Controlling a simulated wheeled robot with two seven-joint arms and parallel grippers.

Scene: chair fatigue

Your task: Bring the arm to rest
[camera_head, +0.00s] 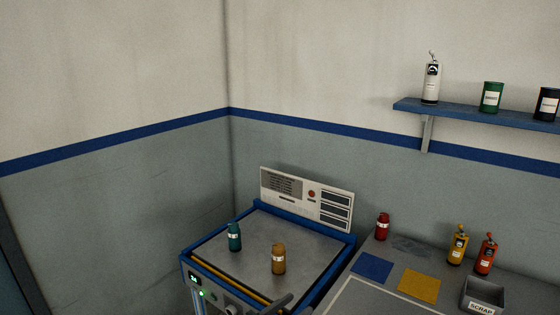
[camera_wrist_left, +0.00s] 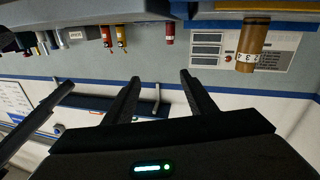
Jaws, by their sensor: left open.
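My left gripper (camera_wrist_left: 160,78) shows in the left wrist view with its two dark fingers apart and nothing between them. In the head view a dark piece that may be part of it shows at the bottom edge, but I cannot tell for sure. A teal bottle (camera_head: 235,237) and an amber bottle (camera_head: 278,259) stand upright on the grey top of the blue-framed machine (camera_head: 208,243). The amber bottle with a numbered white band (camera_wrist_left: 252,42) also shows in the upside-down left wrist view, apart from the fingers. My right gripper is not in view.
A blue wall shelf (camera_head: 460,112) carries a white bottle and two cans.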

